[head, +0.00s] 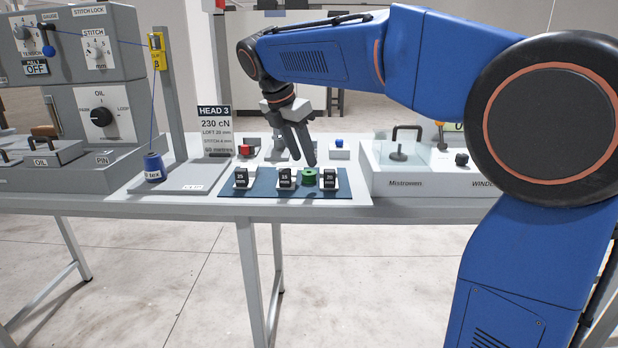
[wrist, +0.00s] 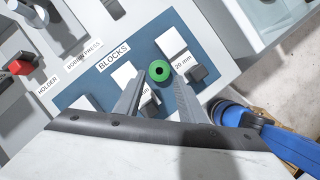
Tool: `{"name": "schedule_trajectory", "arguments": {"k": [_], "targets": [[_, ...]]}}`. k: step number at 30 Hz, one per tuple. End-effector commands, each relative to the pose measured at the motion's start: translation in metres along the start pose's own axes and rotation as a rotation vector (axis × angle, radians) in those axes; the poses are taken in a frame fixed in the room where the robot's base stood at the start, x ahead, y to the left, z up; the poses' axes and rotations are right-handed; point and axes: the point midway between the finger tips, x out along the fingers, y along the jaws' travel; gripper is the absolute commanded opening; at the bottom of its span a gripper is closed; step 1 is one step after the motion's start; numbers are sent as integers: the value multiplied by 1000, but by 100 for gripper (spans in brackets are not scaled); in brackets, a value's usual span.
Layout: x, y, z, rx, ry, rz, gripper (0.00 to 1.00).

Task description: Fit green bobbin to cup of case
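The green bobbin (head: 309,177) sits on the blue mat (head: 262,192), among the white-and-black blocks. It also shows in the wrist view (wrist: 160,71) as a green ring with a dark centre hole. My gripper (head: 302,161) is above the mat, its fingers pointing down toward the bobbin. In the wrist view my gripper (wrist: 160,84) is open, with its two fingers apart and nothing between them. The bobbin shows just beyond the fingertips, roughly centred between them. I cannot clearly make out the case or its cup.
Blocks stand close on both sides of the bobbin, including the 20 mm block (head: 330,180). Behind are a red-topped holder (head: 245,150) and a blue-topped piece (head: 339,149). A blue thread spool (head: 153,167) stands left; a clear-sided box (head: 410,160) stands right.

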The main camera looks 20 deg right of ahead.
Motion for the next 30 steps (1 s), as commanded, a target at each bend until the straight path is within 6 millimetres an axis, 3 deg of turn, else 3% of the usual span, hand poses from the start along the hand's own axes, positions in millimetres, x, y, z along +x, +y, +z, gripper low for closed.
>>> {"name": "schedule_trajectory", "arguments": {"k": [12,21,25,30], "targets": [[48,1,0,0,0,-2,36],[51,1,0,0,0,-1,36],[51,1,0,0,0,-1,10],[51,1,0,0,0,-1,7]]}}
